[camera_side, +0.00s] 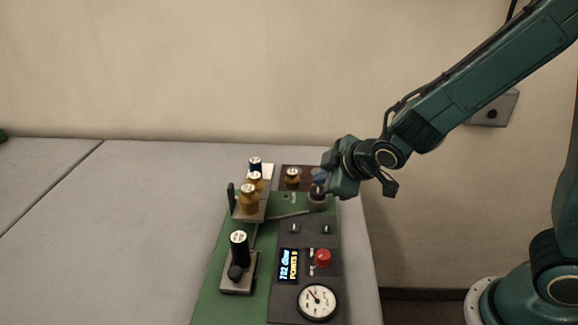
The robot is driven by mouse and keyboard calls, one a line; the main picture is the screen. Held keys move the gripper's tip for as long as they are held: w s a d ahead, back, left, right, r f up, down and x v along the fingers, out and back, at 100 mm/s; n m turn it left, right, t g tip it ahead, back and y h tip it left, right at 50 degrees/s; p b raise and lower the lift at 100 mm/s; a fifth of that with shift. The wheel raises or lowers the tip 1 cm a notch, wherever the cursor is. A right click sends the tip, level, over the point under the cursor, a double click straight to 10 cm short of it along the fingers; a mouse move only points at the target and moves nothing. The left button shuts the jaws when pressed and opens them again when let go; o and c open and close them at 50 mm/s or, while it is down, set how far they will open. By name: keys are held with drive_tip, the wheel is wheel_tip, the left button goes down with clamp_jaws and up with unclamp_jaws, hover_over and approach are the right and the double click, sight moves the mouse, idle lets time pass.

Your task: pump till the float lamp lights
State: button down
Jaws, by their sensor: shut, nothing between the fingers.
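My gripper (327,188) is shut and empty, low over the far right of the green board. Its tip is close to a grey round part (317,201); I cannot tell whether they touch. A black upright cylinder (239,246) with a pale top stands on a grey base (238,285), with a dark knob (235,272) at its front. The dark panel carries a small pale indicator (294,229) and a small greenish one (326,230). I cannot tell which is the float lamp or whether either is lit. A round dial gauge (317,302) sits at the panel's front.
A red button (322,257) and a lit display (288,265) are on the panel. Amber jars (249,200) and a blue-banded one (255,165) stand behind, beside a dark post (231,198). Another amber jar (292,178) is on a brown tray. The table's left is clear.

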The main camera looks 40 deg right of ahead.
drive_tip(key=shift+r, duration=0.15)
drive_tip(key=shift+r, duration=2.4)
idle(1.4)
wheel_tip(320, 180, up, 4)
drive_tip(key=shift+f, duration=0.1)
idle(0.3)
drive_tip(key=shift+f, duration=0.1)
drive_tip(key=shift+f, duration=4.3)
